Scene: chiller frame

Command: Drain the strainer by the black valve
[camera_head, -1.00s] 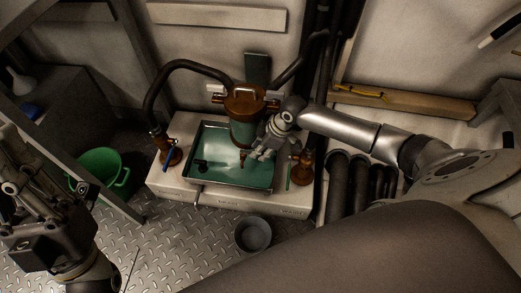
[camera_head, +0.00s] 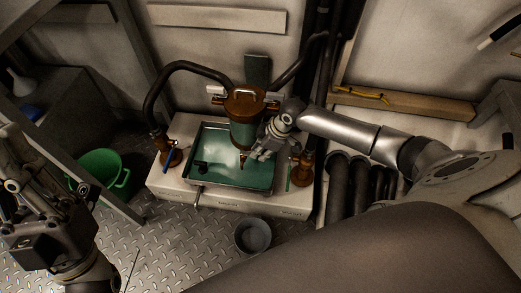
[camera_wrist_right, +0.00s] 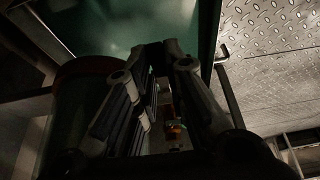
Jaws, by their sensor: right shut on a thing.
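The strainer (camera_head: 246,131) stands upright at the back of the tray, with a rust-brown lid and a greenish clear body. A small brass drain fitting (camera_head: 243,156) hangs below it over the tray (camera_head: 235,186), which holds green liquid. My right gripper (camera_head: 262,153) is at the strainer's lower right, shut on the black valve, which its fingers hide. In the right wrist view the gripper (camera_wrist_right: 160,95) points over the tray, and a brass-orange part (camera_wrist_right: 174,128) shows between its fingers. My left gripper (camera_head: 72,190) hangs at the far left, away from everything; its jaws are unclear.
A blue-handled valve (camera_head: 168,158) stands left of the tray and a green-handled one (camera_head: 301,168) right of it. A green bucket (camera_head: 103,170) and a grey bucket (camera_head: 253,236) stand on the floor. Black pipes (camera_head: 352,185) run at the right.

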